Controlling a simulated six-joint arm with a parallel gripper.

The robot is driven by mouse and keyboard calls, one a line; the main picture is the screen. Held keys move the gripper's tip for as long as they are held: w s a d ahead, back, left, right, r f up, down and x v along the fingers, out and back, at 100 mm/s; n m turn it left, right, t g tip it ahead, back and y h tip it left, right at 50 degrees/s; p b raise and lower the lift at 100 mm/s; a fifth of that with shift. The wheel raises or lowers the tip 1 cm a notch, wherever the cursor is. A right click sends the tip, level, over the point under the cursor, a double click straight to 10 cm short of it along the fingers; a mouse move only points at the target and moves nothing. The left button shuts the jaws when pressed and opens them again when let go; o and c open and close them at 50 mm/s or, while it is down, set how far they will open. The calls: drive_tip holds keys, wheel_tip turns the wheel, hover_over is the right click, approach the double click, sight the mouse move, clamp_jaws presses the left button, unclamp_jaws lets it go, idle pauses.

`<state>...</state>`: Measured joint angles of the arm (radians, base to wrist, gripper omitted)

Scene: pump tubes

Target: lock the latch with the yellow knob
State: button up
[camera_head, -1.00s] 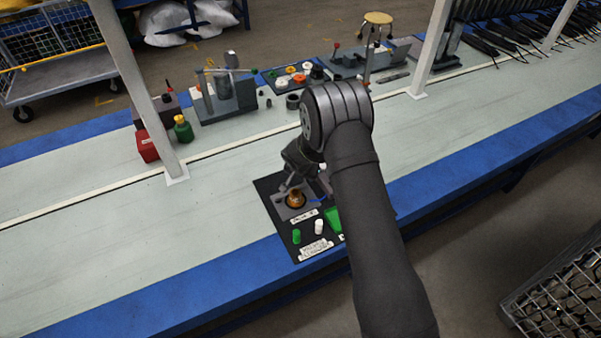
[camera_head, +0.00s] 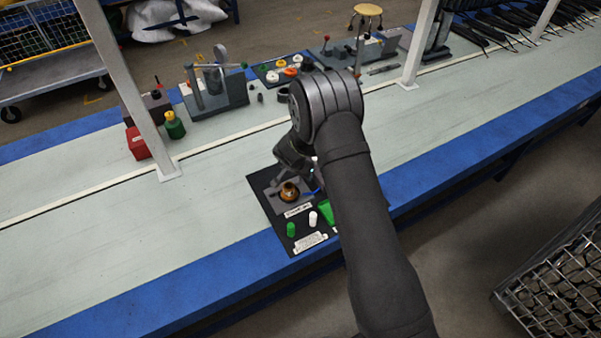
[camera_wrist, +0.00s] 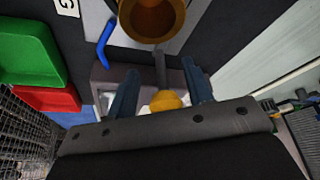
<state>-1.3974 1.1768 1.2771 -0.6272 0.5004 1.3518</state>
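The yellow knob (camera_wrist: 166,100) shows in the wrist view, between the two fingers of my gripper (camera_wrist: 158,72), with a visible gap to the left finger. My gripper is open. The grey latch lever (camera_wrist: 160,65) runs from the knob toward an orange-brown round cup (camera_wrist: 152,18). The gripper body hides part of the knob's lower side. In the head view the cup (camera_head: 289,192) sits on the dark board (camera_head: 262,187), with my gripper (camera_head: 282,176) just behind it. The knob cannot be made out there.
On the board are a green cap (camera_head: 291,230), a white cap (camera_head: 313,219) and a green tray (camera_head: 327,212). A blue hook-like piece (camera_wrist: 105,43) lies near the cup. A red tray (camera_wrist: 47,99) shows in the wrist view. The bench left of the board is clear.

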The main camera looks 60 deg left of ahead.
drive_tip(key=v, duration=1.7)
drive_tip(key=shift+r, duration=0.25)
drive_tip(key=shift+f, duration=0.15)
drive_tip(key=x, duration=1.7)
drive_tip(key=shift+a+f, duration=0.1)
drive_tip(key=v, duration=1.8)
drive_tip(key=x, duration=1.7)
drive_tip(key=shift+w+f, duration=0.1)
drive_tip(key=shift+f, duration=0.25)
drive_tip(key=shift+a+f, duration=0.15)
drive_tip(key=shift+a, duration=0.1)
drive_tip(key=shift+a+n, duration=0.45)
drive_tip(key=shift+n, duration=0.15)
